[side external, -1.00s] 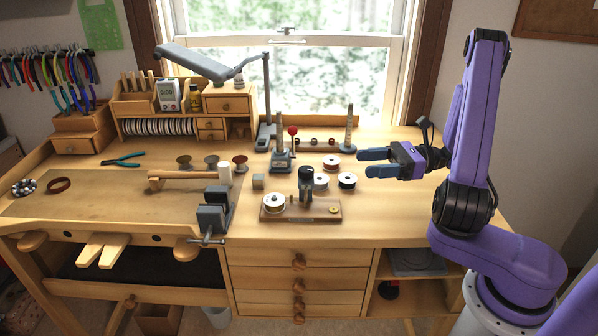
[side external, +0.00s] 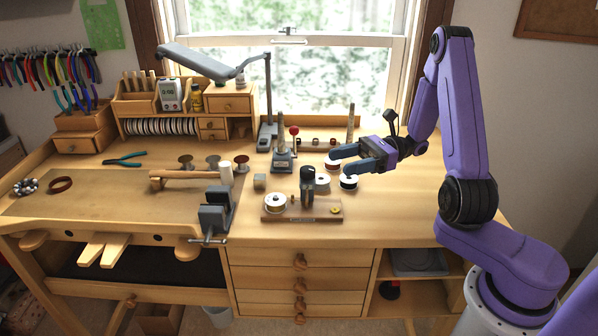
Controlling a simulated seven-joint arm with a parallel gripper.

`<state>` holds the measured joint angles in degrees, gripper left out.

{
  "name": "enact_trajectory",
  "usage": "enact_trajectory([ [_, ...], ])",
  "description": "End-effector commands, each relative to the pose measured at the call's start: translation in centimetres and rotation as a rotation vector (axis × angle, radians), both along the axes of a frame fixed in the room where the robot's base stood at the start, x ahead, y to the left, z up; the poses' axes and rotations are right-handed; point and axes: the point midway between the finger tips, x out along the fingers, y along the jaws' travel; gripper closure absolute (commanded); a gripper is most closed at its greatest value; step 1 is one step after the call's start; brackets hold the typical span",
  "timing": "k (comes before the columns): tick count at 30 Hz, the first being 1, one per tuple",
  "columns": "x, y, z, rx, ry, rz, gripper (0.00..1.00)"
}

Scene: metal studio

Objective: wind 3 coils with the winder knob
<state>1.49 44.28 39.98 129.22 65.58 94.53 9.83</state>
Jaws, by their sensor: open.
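A small winder with a wooden base (side external: 325,212) stands near the front middle of the bench. It carries a pale spool (side external: 274,203) at its left, a dark upright part (side external: 307,187) in the middle and a small brass-coloured disc (side external: 336,210) at its right. I cannot tell for sure which part is the knob. My gripper (side external: 341,160) is open and empty, above the bench behind and right of the winder, fingers pointing left. Below it are a grey-sided spool (side external: 322,184) and a dark spool (side external: 348,183). A reddish spool (side external: 331,165) is partly hidden by the fingers.
A tool with a red-balled lever (side external: 284,155) stands behind the winder. A vise (side external: 214,213) is at the front edge, left of the winder. A lamp post (side external: 267,105) and a thin upright post (side external: 350,125) stand at the back. The bench right of the winder is clear.

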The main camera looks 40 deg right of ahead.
Motion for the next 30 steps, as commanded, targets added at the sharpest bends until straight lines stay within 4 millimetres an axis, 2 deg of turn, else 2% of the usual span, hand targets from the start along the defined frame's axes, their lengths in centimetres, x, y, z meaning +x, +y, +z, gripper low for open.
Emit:
enact_trajectory([
  [1,0.3,1.1,0.0,0.000,0.001,0.005,0.40],
  [9,2.1,5.8,0.0,0.000,0.001,0.005,0.40],
  [16,3.5,9.2,0.0,-0.001,0.000,0.003,0.40],
  [21,4.1,10.7,0.0,-0.001,0.000,0.001,0.40],
  [30,4.3,11.2,0.0,0.000,0.000,-0.001,0.40],
])
